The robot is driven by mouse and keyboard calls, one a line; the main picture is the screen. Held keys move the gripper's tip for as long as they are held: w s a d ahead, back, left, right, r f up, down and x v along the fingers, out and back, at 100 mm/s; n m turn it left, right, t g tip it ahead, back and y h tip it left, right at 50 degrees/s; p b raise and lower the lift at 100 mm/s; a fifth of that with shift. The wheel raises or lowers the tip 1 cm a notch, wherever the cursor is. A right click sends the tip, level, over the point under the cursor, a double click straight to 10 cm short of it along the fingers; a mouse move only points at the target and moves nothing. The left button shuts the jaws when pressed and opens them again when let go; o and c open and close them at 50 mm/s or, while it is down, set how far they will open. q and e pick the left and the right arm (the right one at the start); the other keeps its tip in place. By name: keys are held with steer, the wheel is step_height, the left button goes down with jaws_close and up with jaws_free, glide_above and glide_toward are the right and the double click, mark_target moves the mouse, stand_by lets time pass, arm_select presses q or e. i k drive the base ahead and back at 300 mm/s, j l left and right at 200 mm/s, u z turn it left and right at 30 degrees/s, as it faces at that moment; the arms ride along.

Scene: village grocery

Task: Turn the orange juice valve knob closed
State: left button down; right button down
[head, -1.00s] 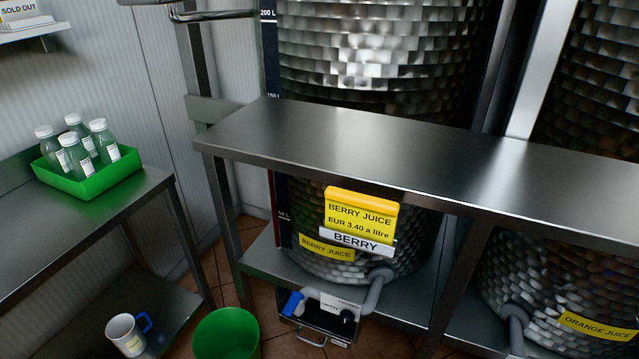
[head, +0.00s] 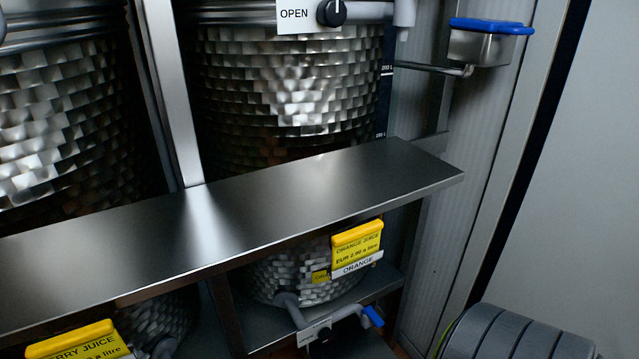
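The orange juice tank (head: 293,276) stands below the steel shelf, with a yellow ORANGE JUICE price sign (head: 357,250) and a white ORANGE label in front. A grey pipe (head: 291,306) leaves its base and leads to a valve with a white plate (head: 308,336) and a dark knob (head: 324,335). A blue-tipped spout or lever (head: 373,316) is at the right end. The knob is small and dark, so I cannot tell its setting. Neither of my grippers is in view.
A steel shelf (head: 230,222) crosses above the orange valve. Another black knob (head: 331,12), beside an OPEN plate, is on the upper pipe. A berry juice sign (head: 80,345) is lower left, and a blue-lidded container (head: 482,45) upper right. A ribbed grey object fills the lower right.

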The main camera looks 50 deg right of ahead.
mark_target(325, 335)
steer(key=z, duration=1.5)
